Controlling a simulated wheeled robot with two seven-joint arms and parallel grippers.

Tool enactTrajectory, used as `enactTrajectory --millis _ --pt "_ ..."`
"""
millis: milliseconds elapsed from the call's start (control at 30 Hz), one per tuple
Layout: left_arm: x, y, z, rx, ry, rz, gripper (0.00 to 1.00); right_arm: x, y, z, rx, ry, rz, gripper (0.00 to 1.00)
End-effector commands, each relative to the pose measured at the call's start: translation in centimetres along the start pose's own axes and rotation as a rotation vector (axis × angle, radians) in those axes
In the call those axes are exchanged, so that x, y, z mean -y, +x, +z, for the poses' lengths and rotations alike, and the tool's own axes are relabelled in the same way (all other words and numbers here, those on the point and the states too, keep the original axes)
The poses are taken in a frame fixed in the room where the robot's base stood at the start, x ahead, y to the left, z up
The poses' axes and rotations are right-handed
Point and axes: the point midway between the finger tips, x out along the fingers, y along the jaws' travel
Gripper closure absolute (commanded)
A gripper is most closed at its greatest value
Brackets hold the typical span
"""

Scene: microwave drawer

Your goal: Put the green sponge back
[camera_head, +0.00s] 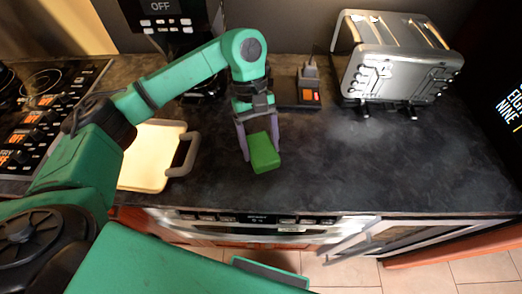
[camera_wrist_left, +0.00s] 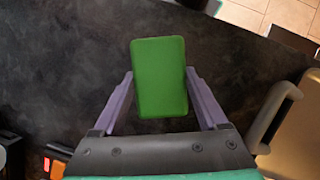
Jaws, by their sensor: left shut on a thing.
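The green sponge (camera_head: 265,156) is between the fingers of my left gripper (camera_head: 260,150), over the dark counter (camera_head: 340,165) near its front edge. In the left wrist view the green sponge (camera_wrist_left: 159,77) stands out past the two purple fingers of my left gripper (camera_wrist_left: 160,85), which are shut on its sides. I cannot tell whether the sponge touches the counter or is a little above it. My right gripper is not in view.
A cream board with a grey handle (camera_head: 150,160) lies left of my gripper. A silver toaster (camera_head: 395,60) stands at the back right, with a small device (camera_head: 309,85) beside it. A coffee machine (camera_head: 165,20) is behind. The counter's right part is clear.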

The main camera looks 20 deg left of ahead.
Motion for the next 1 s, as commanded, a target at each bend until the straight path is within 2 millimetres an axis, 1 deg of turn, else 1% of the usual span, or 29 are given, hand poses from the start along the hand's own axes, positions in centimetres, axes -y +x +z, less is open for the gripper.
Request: enactTrajectory --millis 100,200,233,467,600,633,667,700,900,1000 --pt "0.1 1.9 -0.8 0.003 -0.003 -0.004 1.00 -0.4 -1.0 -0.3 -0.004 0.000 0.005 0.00" --pt "0.1 3.5 -1.5 0.002 -0.002 -0.002 1.00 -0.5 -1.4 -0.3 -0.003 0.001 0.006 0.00" --pt "0.1 3.8 -1.6 0.002 -0.001 -0.001 1.00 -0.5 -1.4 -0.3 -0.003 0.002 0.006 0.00" --pt "0.0 4.1 -1.8 0.000 0.001 0.000 1.00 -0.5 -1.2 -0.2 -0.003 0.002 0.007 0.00" --pt "0.0 4.5 -1.9 0.000 0.001 0.000 1.00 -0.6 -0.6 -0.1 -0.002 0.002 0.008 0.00" --pt "0.0 4.3 -1.9 0.000 0.001 0.000 0.13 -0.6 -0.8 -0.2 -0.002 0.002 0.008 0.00" --pt "0.0 4.3 -1.9 0.000 0.000 0.000 0.02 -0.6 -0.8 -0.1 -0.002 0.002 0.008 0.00" --pt "0.0 4.3 -1.9 0.000 0.000 0.000 0.00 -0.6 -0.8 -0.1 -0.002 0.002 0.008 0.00" --pt "0.0 4.2 -1.8 0.000 0.000 0.000 0.00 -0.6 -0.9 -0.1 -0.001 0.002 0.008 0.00" --pt "0.1 3.7 -1.6 0.000 0.000 0.000 0.00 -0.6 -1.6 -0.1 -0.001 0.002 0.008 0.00"
